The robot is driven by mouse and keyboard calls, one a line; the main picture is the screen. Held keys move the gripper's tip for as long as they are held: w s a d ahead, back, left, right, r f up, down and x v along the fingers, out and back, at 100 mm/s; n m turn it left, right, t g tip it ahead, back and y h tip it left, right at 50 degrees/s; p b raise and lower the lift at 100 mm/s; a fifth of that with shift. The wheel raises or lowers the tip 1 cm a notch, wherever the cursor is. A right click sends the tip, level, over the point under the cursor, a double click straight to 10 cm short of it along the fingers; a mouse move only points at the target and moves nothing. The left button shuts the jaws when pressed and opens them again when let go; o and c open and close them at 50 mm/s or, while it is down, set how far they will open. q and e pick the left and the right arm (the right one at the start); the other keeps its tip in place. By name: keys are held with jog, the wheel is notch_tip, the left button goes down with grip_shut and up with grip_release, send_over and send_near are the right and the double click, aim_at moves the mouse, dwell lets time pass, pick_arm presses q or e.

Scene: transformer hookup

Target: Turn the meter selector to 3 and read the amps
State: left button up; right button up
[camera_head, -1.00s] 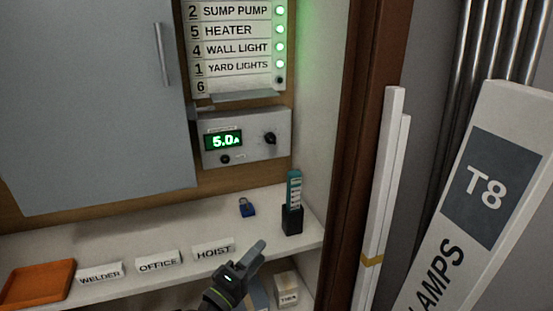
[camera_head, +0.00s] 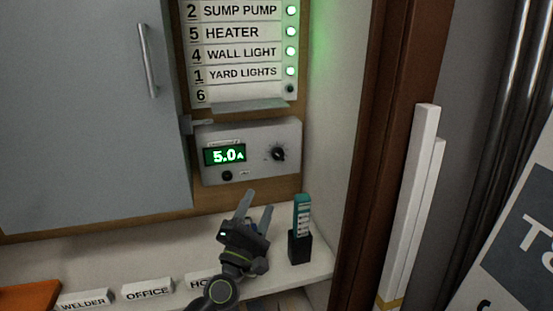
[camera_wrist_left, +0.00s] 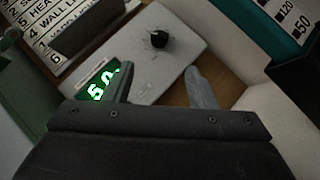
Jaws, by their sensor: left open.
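The grey meter box (camera_head: 290,136) is on the wooden board under the label panel. Its green display (camera_head: 225,155) reads 5.0 A. The black selector knob (camera_head: 278,153) is to the right of the display; its setting is too small to read. The knob also shows in the left wrist view (camera_wrist_left: 159,39), beyond my fingertips. My left gripper (camera_head: 256,204) is open and empty, below the meter and apart from it, with its fingers pointing up. In the left wrist view the left finger overlaps part of the display. My right gripper is not in view.
A label panel (camera_head: 238,52) with lit green lamps is above the meter. A black holder (camera_head: 299,247) with a teal card (camera_head: 302,215) stands right of my gripper. Name plates (camera_head: 148,292) line the shelf. A grey cabinet door (camera_head: 75,110) is left.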

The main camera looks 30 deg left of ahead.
aim_at(277, 156)
pick_arm(q)
jog(key=p+x, duration=0.2)
jog(key=x, duration=1.1)
jog(key=shift+r, duration=0.1)
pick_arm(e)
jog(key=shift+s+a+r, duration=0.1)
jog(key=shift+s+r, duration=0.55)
pick_arm(q)
jog(key=shift+c, duration=0.3)
